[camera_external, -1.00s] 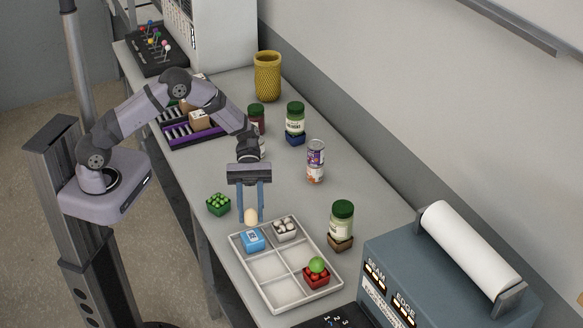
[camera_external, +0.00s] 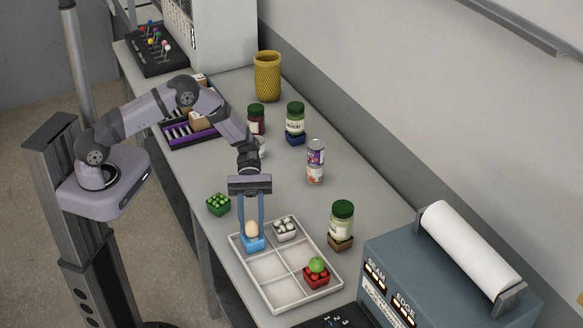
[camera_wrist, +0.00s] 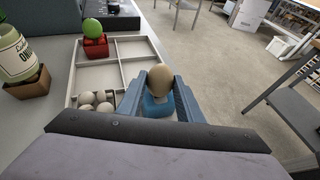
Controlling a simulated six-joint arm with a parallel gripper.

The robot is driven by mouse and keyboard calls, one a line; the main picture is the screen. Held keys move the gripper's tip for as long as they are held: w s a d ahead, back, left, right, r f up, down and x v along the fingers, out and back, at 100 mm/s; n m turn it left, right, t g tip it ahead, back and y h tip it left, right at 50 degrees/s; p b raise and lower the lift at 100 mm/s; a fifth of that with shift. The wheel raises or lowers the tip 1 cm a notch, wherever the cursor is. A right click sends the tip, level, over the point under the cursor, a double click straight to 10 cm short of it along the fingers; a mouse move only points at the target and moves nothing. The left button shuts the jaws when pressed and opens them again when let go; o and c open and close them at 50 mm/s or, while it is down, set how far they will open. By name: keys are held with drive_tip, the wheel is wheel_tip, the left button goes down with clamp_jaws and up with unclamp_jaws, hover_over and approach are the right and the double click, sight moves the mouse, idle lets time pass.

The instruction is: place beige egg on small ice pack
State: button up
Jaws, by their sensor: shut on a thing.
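The beige egg (camera_external: 251,229) is between the fingers of my gripper (camera_external: 252,238), which is shut on it. The egg stands upright and also shows in the wrist view (camera_wrist: 160,80). The small ice pack (camera_external: 252,246) is a blue block in the back left compartment of a white divided tray (camera_external: 271,293). It shows below the egg in the wrist view (camera_wrist: 157,108). The egg is right over the ice pack and appears to touch its top, though the fingers partly hide the contact.
A box of white eggs (camera_external: 285,230) sits in the adjoining compartment. A red box with a green ball (camera_external: 316,266) is in the front right compartment. A green box (camera_external: 218,204) stands left of the tray. A green-lidded jar (camera_external: 341,220) stands to its right.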

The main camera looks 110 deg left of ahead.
drive_tip(key=shift+f, duration=0.2)
drive_tip(key=o, duration=0.8)
drive_tip(key=shift+r, duration=0.1)
drive_tip(key=shift+r, duration=0.15)
drive_tip(key=shift+b+v, duration=2.8)
drive_tip(key=shift+v, duration=3.25)
